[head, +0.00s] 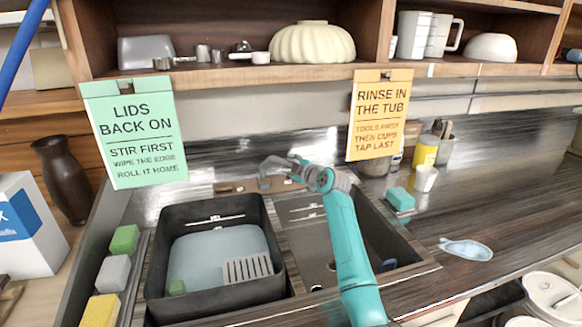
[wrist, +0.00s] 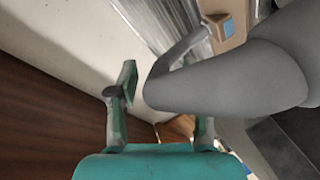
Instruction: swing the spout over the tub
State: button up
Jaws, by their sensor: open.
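The grey tap spout (head: 273,163) rises from a blue-collared base behind the sink, and its visible part bends right towards my gripper (head: 301,171). In the wrist view the spout (wrist: 215,82) is large and close, and it hides the upper part of one finger. The other finger (wrist: 117,110) is in the clear to its left. My gripper is open; I cannot tell whether it touches the spout. The black tub (head: 157,254) is at the left of the sink, with pale liquid, a grey slotted piece and a green block inside. The spout's far end is hidden by my gripper.
An open basin (head: 302,240) lies right of the tub, under my arm. Sponges (head: 115,272) line the tub's left side. Two hanging signs (head: 134,133) and a shelf (head: 230,74) are above. A teal sponge (head: 400,199) and white cup (head: 425,178) stand on the right counter.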

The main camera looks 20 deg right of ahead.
grip_shut()
